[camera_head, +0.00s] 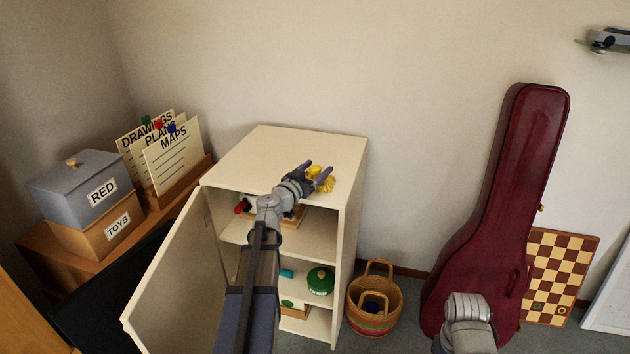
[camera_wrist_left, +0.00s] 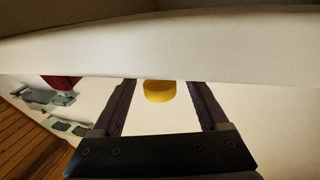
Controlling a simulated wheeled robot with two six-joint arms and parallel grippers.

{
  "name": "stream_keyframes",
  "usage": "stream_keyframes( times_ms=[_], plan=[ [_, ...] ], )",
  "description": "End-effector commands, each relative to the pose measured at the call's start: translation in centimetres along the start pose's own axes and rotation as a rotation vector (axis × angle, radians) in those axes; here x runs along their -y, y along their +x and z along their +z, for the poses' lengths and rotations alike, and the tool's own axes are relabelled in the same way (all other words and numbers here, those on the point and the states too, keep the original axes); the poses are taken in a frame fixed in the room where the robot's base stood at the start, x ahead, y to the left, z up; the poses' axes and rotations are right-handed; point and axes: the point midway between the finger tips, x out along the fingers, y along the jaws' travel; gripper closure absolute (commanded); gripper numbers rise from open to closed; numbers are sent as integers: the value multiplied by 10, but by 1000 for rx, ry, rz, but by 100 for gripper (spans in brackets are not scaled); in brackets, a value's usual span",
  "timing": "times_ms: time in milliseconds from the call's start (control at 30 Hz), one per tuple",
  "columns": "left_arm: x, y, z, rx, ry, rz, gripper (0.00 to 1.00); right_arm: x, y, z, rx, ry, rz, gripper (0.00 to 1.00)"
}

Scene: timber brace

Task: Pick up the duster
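The duster appears as a yellow, fluffy-looking thing (camera_head: 322,178) on the top of the cream cabinet (camera_head: 265,148), near its right edge. My left gripper (camera_head: 319,170) reaches over the cabinet top from the front, with its two dark fingers spread around the yellow part. In the left wrist view the yellow thing (camera_wrist_left: 159,92) shows between the open fingers, apart from both. A cream band there hides its upper part and the fingertips. The rest of the duster cannot be made out. My right gripper is not in view.
The cabinet door (camera_head: 170,270) stands open at the left; shelves inside hold a green round tin (camera_head: 320,281). A basket (camera_head: 374,305) and a dark red instrument case (camera_head: 497,210) stand to the right. Boxes (camera_head: 75,188) and card files (camera_head: 172,158) are at the left.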

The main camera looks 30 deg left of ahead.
Motion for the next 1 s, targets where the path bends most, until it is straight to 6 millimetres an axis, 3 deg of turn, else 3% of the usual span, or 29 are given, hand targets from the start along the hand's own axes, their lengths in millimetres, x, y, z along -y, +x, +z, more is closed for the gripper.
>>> stream_keyframes(
  times_ms=[67, 667, 1000],
  plan=[
    [0, 0, 0, 0, 0, 0, 31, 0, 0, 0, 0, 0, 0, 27],
    [0, 0, 0, 0, 0, 0, 99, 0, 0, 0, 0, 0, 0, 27],
    [0, 0, 0, 0, 0, 0, 100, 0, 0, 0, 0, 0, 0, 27]
  ],
)
